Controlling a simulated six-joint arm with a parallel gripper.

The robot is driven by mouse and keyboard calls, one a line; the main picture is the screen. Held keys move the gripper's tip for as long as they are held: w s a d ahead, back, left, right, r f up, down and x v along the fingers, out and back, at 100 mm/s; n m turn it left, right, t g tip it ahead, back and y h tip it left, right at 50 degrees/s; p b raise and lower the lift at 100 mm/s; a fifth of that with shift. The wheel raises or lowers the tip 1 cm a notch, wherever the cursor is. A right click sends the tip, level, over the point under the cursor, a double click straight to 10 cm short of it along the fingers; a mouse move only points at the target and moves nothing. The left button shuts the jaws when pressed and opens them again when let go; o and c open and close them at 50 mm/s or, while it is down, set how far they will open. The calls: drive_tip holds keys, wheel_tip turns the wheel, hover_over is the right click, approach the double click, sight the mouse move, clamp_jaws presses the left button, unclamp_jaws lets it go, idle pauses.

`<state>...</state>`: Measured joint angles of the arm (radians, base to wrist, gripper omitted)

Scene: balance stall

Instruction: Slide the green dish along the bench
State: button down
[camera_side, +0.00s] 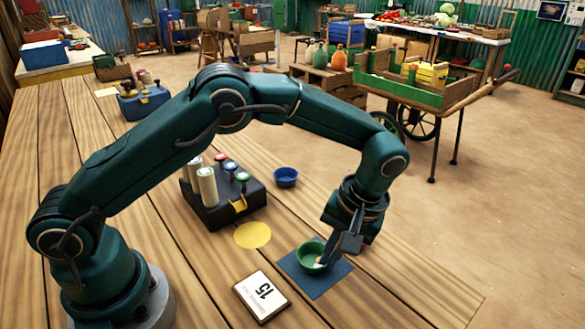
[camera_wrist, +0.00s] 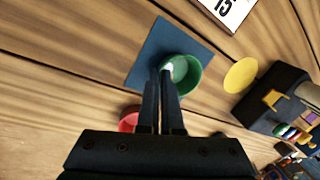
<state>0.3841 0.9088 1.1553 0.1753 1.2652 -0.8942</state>
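The green dish (camera_side: 307,250) is a small round bowl standing upright on a dark blue square mat (camera_side: 318,284). It also shows in the wrist view (camera_wrist: 187,75), at one side of the mat (camera_wrist: 150,50). My gripper (camera_side: 326,264) points down at the dish's near right side. In the wrist view, my gripper's fingers (camera_wrist: 161,72) are close together with the dish's rim between their tips, one inside and one outside. They look shut on the rim. A pale patch shows at the inner fingertip. The fingers hide part of the rim.
A yellow disc (camera_side: 253,235), a white card marked 15 (camera_side: 262,296) and a black box with several coloured knobs (camera_side: 222,206) lie near. A blue bowl (camera_side: 286,177) stands behind. A red dish (camera_wrist: 128,120) shows beside my fingers. The planks toward the front right are bare.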

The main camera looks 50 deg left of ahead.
drive_tip(key=shift+d, duration=0.2)
drive_tip(key=c, duration=1)
unclamp_jaws()
drive_tip(key=shift+r, duration=0.1)
drive_tip(key=shift+v, duration=2.5)
